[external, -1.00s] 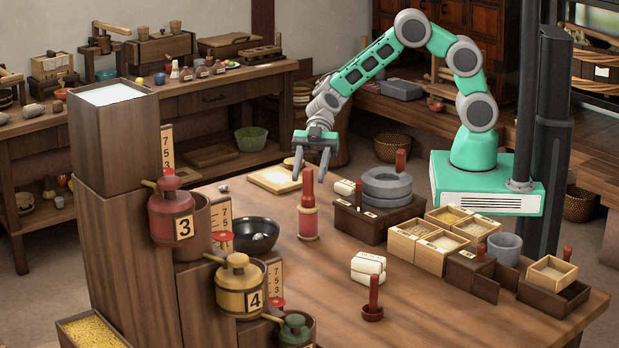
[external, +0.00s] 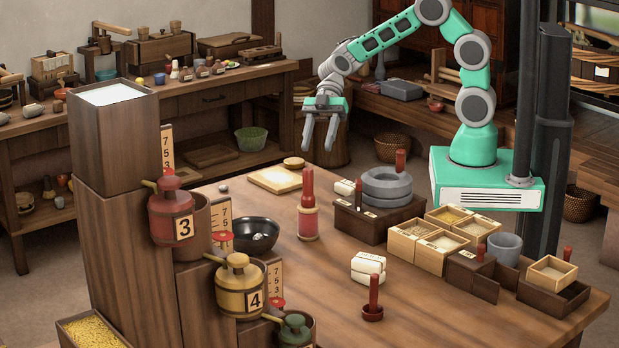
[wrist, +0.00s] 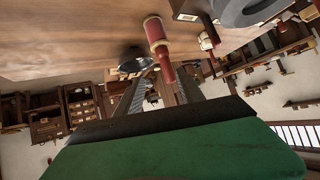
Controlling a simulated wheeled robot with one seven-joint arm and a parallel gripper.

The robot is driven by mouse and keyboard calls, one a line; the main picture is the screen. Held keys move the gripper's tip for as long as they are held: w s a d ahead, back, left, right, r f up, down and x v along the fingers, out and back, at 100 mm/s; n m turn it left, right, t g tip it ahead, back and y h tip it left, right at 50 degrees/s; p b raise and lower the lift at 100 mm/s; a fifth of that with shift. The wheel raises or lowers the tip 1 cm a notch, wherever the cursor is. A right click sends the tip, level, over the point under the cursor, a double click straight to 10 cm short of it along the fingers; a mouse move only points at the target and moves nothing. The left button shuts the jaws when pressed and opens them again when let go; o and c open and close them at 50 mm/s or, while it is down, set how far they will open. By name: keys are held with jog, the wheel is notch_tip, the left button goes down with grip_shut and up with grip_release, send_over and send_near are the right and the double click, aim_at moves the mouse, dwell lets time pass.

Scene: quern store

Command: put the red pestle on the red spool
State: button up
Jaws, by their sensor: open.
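The red spool (external: 308,222), a red cylinder with pale rims, stands upright on the wooden table. The dark red pestle (external: 308,188) stands upright on top of it, narrow end up, and appears to touch it. In the wrist view the spool (wrist: 155,32) and the pestle (wrist: 166,66) show in line, the pestle extending toward my fingers. My gripper (external: 319,146) is open and empty, above and apart from the pestle, fingers pointing down. The fingers also show in the wrist view (wrist: 164,95).
A dark bowl (external: 256,235) stands left of the spool. A dark block with grey stone rings (external: 387,187) is at right. White blocks (external: 368,267) and a red peg in a red dish (external: 373,296) stand nearer the front. Table around the spool is clear.

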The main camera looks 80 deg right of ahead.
jog(key=s+d+m+t+h, duration=0.1)
jog(key=s+d+m+h, duration=0.9)
jog(key=s+d+m, duration=0.4)
jog(key=d, duration=0.4)
jog(key=shift+s+r+m+h, duration=0.4)
jog(key=shift+r+p, duration=0.5)
jog(key=shift+r, duration=0.1)
